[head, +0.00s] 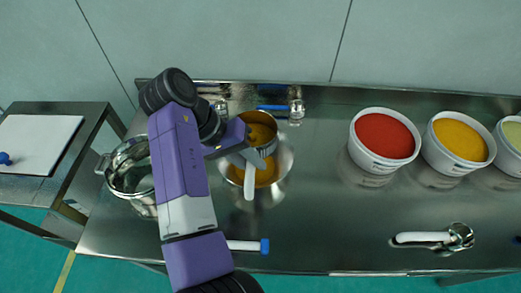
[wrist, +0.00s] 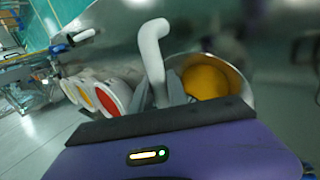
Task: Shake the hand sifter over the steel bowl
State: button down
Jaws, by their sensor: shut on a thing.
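The hand sifter (head: 270,148) is a round metal cup with orange-yellow powder inside and a white handle. My gripper (head: 249,158) is shut on the sifter at its handle side and holds it above the steel bowl (head: 286,167). The bowl stands on the steel table with orange-yellow powder in it, and the sifter hides its back part. In the wrist view, the white handle (wrist: 152,48) rises between the gripper fingers (wrist: 170,92). A round metal rim with orange powder shows beside it, and I cannot tell if it belongs to sifter or bowl.
Tubs of red powder (head: 382,139), yellow powder (head: 459,139) and pale green powder stand at the right. A white-handled scoop (head: 430,238) lies at the front right. A steel pot (head: 128,175) stands left, partly behind my arm. The table between bowl and scoop is clear.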

jog(key=p, duration=0.3)
jog(key=shift+d+r+p, duration=0.25)
jog(key=shift+d+p, duration=0.05)
jog(key=shift+d, duration=0.1)
jog(key=shift+d+f+p, duration=0.25)
jog(key=shift+d+p, duration=0.3)
jog(key=shift+p, duration=1.05)
